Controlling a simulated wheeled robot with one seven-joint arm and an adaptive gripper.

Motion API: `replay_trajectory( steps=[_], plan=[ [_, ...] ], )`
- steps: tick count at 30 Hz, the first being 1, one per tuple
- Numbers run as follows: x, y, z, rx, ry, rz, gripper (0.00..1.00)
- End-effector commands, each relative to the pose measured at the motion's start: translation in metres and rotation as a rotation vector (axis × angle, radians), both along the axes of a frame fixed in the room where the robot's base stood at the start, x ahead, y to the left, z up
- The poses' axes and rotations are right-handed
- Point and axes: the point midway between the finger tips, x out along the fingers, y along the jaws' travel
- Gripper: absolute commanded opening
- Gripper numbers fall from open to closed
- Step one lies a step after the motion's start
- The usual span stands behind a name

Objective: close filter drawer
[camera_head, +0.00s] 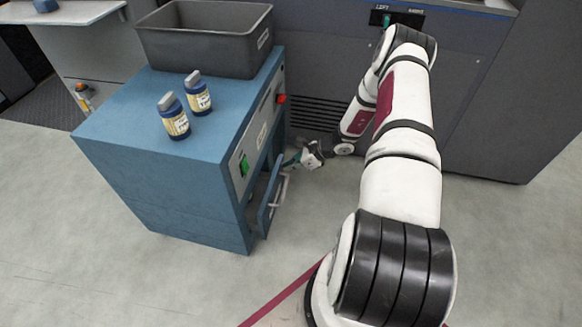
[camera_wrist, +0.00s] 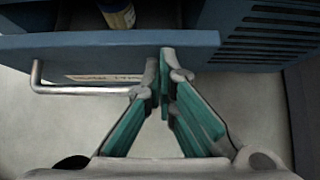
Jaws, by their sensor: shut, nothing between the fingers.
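The filter drawer (camera_head: 271,198) is in the right-hand side of the blue cabinet (camera_head: 160,165) and stands partly out. In the wrist view, the drawer's blue front (camera_wrist: 100,42) runs across the top, with a metal bar handle (camera_wrist: 80,90) and a pale label below it. A bottle with a yellow label (camera_wrist: 117,14) shows inside the drawer behind the front. My gripper (camera_head: 292,160) is at the drawer's far end. In the wrist view, my gripper's fingertips (camera_wrist: 168,58) are together, empty, at the drawer front, right of the handle; I cannot tell if they touch.
On the cabinet top stand two blue bottles (camera_head: 173,117) (camera_head: 197,93) and a grey bin (camera_head: 205,45). A green switch (camera_head: 243,166) and a red button (camera_head: 281,99) are on the cabinet's side. A large dark machine (camera_head: 480,90) stands behind. The floor in front is clear.

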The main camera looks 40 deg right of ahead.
Motion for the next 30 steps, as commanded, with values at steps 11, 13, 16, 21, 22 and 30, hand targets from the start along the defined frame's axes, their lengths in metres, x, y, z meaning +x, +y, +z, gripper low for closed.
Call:
replay_trajectory(
  steps=[11, 13, 16, 21, 22, 30],
  plan=[
    [0.039, 0.032, -0.001, 0.001, 0.001, 0.003, 0.00],
    [0.040, 0.032, -0.001, 0.001, 0.001, 0.001, 0.00],
    [0.040, 0.032, 0.000, 0.001, 0.001, 0.001, 0.00],
    [0.040, 0.032, 0.000, 0.002, 0.000, 0.001, 0.00],
    [0.040, 0.032, 0.000, 0.002, 0.000, 0.001, 0.00],
    [0.029, 0.018, -0.001, -0.002, 0.001, 0.008, 0.00]
  ],
)
